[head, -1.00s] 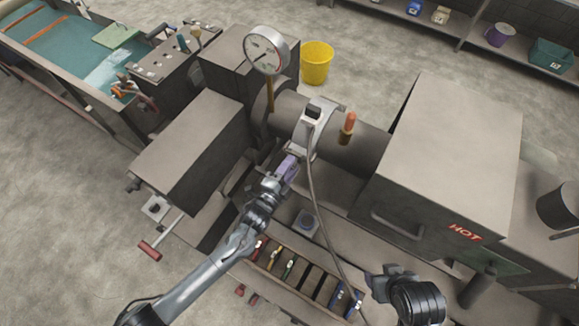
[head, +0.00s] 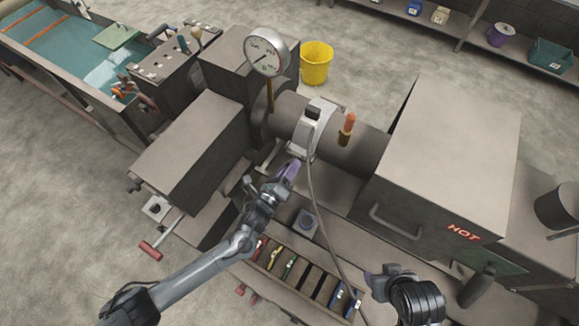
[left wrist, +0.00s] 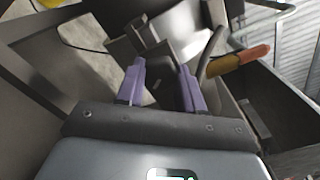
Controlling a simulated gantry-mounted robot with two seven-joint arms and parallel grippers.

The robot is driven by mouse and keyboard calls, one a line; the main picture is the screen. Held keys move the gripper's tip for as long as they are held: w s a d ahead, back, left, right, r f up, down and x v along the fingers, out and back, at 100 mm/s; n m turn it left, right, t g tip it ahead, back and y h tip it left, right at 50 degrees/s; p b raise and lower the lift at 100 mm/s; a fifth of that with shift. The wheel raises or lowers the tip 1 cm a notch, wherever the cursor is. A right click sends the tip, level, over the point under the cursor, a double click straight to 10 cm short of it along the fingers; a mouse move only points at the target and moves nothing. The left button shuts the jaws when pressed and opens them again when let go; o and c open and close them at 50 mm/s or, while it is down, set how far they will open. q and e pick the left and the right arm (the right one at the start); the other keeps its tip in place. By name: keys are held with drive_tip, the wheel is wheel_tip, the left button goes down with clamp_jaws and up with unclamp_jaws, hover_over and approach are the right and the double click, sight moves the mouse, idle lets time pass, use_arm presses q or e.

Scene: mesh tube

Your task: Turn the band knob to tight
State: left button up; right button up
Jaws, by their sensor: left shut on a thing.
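A pale grey band (head: 309,132) with a dark block on top wraps the dark barrel, and a cable runs down from it. My left gripper (head: 292,166) is at the band's lower front end. Its purple fingers hide most of the knob in the head view. In the left wrist view, the two purple fingers (left wrist: 162,66) are shut on a small grey part, apparently the band knob (left wrist: 158,52), whose turn position I cannot read. My right gripper (head: 374,284) hangs at the lower right, away from the band; its finger opening is unclear.
A dial gauge (head: 265,52) stands behind the band on the left. An orange-tipped handle (head: 348,124) sticks up to its right. A large cabinet marked HOT (head: 455,140) stands right. A tray of coloured tools (head: 305,278) lies in front.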

use_arm(q)
drive_tip(key=m+p, duration=0.2)
drive_tip(key=m, duration=0.7)
drive_tip(key=m+p, duration=0.3)
drive_tip(key=m, duration=0.6)
drive_tip(key=shift+w+a+r+p, duration=0.1)
drive_tip(key=shift+r+p, duration=0.05)
drive_tip(key=shift+p, duration=0.2)
drive_tip(key=m+p, duration=0.3)
drive_tip(key=m, duration=0.2)
drive_tip(key=shift+m+p, duration=0.65)
drive_tip(key=shift+m, duration=0.45)
drive_tip(key=o, duration=1)
drive_tip(key=shift+o, duration=0.2)
drive_tip(key=shift+a, duration=0.1)
